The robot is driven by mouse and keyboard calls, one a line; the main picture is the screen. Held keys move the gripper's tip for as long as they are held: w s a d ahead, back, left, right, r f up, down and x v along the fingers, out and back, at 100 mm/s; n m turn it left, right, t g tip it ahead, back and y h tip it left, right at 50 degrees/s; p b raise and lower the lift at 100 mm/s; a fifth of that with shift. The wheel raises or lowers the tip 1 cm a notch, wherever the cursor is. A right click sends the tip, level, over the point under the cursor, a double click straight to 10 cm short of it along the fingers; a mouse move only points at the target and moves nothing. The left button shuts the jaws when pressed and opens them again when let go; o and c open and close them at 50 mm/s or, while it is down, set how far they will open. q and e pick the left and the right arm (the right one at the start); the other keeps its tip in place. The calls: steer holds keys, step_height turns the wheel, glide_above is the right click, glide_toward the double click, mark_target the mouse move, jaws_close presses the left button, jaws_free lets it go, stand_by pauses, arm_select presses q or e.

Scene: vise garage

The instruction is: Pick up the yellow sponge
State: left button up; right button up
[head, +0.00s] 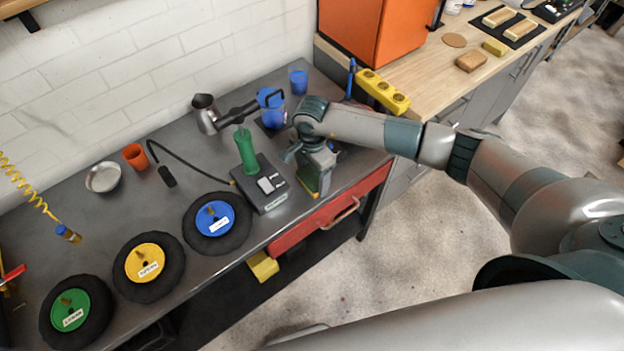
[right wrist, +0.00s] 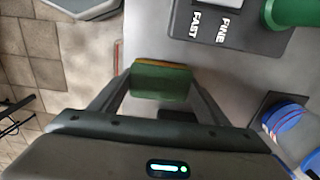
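A yellow sponge with a green face (head: 325,180) stands near the front edge of the grey workbench (head: 160,215), right of a black device with a green handle. My right gripper (head: 314,168) is over it, coming in from the right. In the right wrist view the sponge's green face (right wrist: 161,82) fills the space between the fingertips of my right gripper (right wrist: 161,88), with a thin yellow band above. Both fingers appear to touch its sides, so the gripper looks shut on it. Whether the sponge touches the bench is unclear. My left gripper is not in view.
The black device (head: 262,183) with a green handle is close left of the gripper. A blue cup (head: 298,82) and blue-topped container (head: 271,108) stand behind. A red drawer (head: 330,212) is below the edge. Several wheel-like discs lie at left.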

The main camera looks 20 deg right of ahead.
mark_target(314, 178)
stand_by(0.3)
steer(key=shift+w+r+b, duration=0.1)
steer(key=shift+r+b, duration=0.35)
steer(key=shift+r, duration=0.05)
steer(key=r, duration=0.1)
steer(key=r+b, duration=0.2)
steer(key=shift+s+d, duration=0.2)
steer(key=shift+s, duration=0.1)
steer(key=s+d+r+b, duration=0.4)
steer(key=s+r, duration=0.3)
steer(key=s, duration=0.2)
steer(key=shift+s+d, duration=0.25)
steer(key=shift+d, duration=0.65)
steer(key=shift+o, duration=0.7)
steer(key=shift+c, duration=0.5)
steer(key=shift+w, duration=0.15)
